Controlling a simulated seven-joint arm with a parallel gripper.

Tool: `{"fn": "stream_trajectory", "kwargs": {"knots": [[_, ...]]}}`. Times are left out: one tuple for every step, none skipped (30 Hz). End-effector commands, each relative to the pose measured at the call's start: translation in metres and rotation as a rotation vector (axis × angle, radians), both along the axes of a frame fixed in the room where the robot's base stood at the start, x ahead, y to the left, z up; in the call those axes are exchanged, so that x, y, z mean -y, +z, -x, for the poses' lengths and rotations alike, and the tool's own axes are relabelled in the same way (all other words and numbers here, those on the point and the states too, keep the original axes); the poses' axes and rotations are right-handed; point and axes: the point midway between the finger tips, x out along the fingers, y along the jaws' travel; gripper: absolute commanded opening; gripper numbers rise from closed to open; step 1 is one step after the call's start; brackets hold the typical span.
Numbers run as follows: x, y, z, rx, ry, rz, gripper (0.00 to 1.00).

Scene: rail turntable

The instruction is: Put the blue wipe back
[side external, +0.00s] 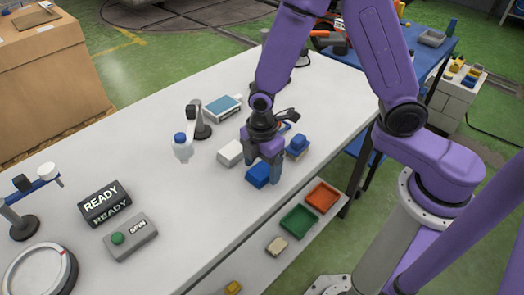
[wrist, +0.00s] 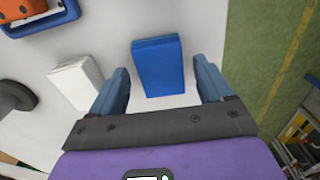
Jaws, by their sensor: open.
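The blue wipe (side external: 257,176), a plain blue block, lies on the white table near its front edge. In the wrist view the blue wipe (wrist: 158,65) lies ahead of and between my fingers, with a gap on each side. My gripper (side external: 263,167) is open and low over the table at the wipe; in the wrist view my gripper (wrist: 163,80) holds nothing. I cannot tell how far down its fingertips reach.
A white block (side external: 230,153) lies left of the wipe; it also shows in the wrist view (wrist: 77,82). A blue tray with an orange piece (wrist: 22,10) is at upper left there. A lamp-like stand (side external: 203,131) is behind. Green (side external: 299,221) and red (side external: 322,196) bins stand below the front edge.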

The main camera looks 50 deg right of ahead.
Motion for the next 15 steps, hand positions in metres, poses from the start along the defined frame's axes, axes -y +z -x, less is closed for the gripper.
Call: {"fn": "stream_trajectory", "kwargs": {"knots": [[0.0,0.004,-0.001,0.003,0.0,-0.002,0.8],[-0.001,0.007,-0.001,0.003,0.0,-0.003,0.8],[-0.001,0.011,-0.001,0.004,0.0,-0.003,0.8],[-0.001,0.015,-0.001,0.005,0.0,-0.003,0.8],[-0.001,0.019,-0.001,0.005,0.0,-0.004,0.8],[-0.001,0.025,-0.001,0.006,0.0,-0.004,0.8],[-0.001,0.03,-0.001,0.006,0.0,-0.004,0.8],[-0.001,0.035,-0.001,0.006,0.0,-0.004,0.8],[-0.001,0.041,-0.002,0.007,0.0,-0.005,0.8],[-0.001,0.047,-0.001,0.006,0.0,-0.005,0.8],[-0.001,0.051,-0.001,0.006,0.0,-0.004,0.8],[-0.001,0.058,-0.001,0.007,0.0,-0.005,0.8],[0.0,0.063,-0.001,0.006,0.0,-0.004,0.8],[-0.001,0.068,-0.001,0.006,0.0,-0.004,0.8],[-0.001,0.075,-0.001,0.007,0.0,-0.005,0.8]]}}
